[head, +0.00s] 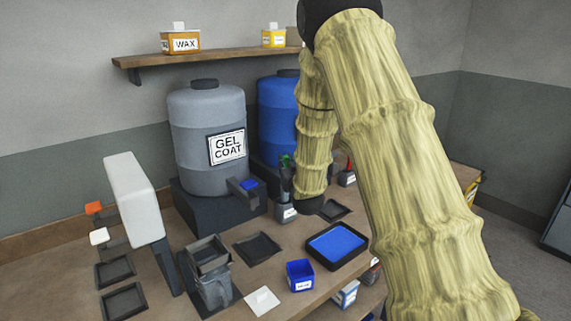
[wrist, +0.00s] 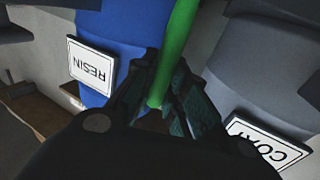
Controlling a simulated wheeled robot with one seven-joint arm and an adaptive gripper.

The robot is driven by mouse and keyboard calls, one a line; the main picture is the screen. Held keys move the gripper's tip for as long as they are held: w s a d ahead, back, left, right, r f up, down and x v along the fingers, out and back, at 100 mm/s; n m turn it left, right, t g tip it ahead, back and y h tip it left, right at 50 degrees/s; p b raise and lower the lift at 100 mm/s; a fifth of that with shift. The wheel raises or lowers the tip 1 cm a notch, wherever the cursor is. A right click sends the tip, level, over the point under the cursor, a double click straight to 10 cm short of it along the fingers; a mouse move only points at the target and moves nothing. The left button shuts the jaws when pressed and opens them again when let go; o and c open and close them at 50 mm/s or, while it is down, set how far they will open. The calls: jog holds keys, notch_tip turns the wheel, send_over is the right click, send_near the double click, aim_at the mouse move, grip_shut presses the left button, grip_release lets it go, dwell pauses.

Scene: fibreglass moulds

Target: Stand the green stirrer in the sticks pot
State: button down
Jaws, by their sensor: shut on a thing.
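In the wrist view my gripper (wrist: 165,98) is shut on the green stirrer (wrist: 181,40). The stirrer runs from between the fingers to the top edge, where its far end is cut off. In the head view my arm covers much of this area, and I cannot make out the gripper clearly. A small grey pot (head: 286,213) with an unreadable label stands left of the arm's dark lower end. Dark shapes and a bit of green show above it; I cannot tell whether they stand in it. A second small pot (head: 347,180) with something red stands right of the arm.
The grey gel coat drum (head: 185,140) and the blue resin drum (head: 275,105) stand behind. On the bench are a blue-filled tray (head: 312,254), a blue box (head: 300,275), a dark stand (head: 212,285), a pale upright block (head: 132,195) and several flat dark trays.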

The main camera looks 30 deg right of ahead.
jog(key=shift+f+b, duration=2.05)
jog(key=shift+f, duration=1.25)
jog(key=c, duration=1.4)
grip_release()
jog(key=shift+o, duration=0.2)
jog(key=v, duration=1.2)
